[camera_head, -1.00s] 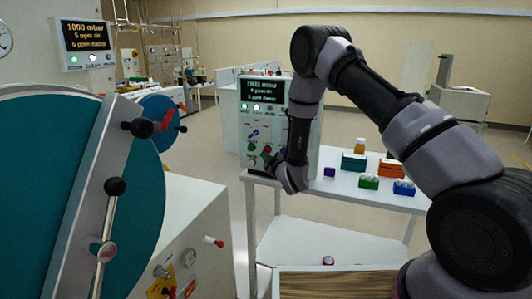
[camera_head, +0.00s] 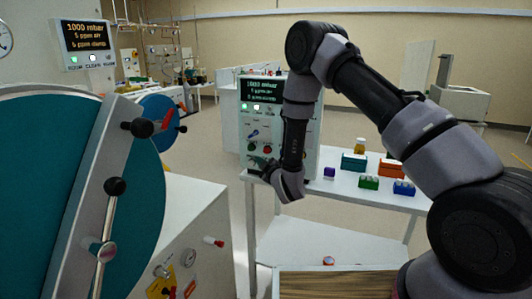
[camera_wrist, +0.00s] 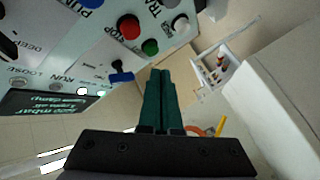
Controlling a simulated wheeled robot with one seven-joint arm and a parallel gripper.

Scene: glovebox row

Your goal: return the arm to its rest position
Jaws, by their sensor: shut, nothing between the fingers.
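My arm reaches from the right of the head view, bends at a high elbow and hangs down in front of a control panel (camera_head: 262,120). My gripper (camera_head: 258,163) shows small and dark green at the left of my wrist, near the panel's lower part. In the wrist view my gripper's two green fingers (camera_wrist: 160,76) lie together, with nothing between them. The panel fills the upper left there, with a red button (camera_wrist: 129,27), a green button (camera_wrist: 150,47) and a blue switch handle (camera_wrist: 121,77). Whether the fingers touch the panel, I cannot tell.
A white table (camera_head: 340,190) carries a teal box (camera_head: 354,162), an orange box (camera_head: 391,168), a purple block (camera_head: 329,173) and small racks of vials. A glovebox with a large teal round door (camera_head: 50,200) stands close at the left. Open floor shows behind the table.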

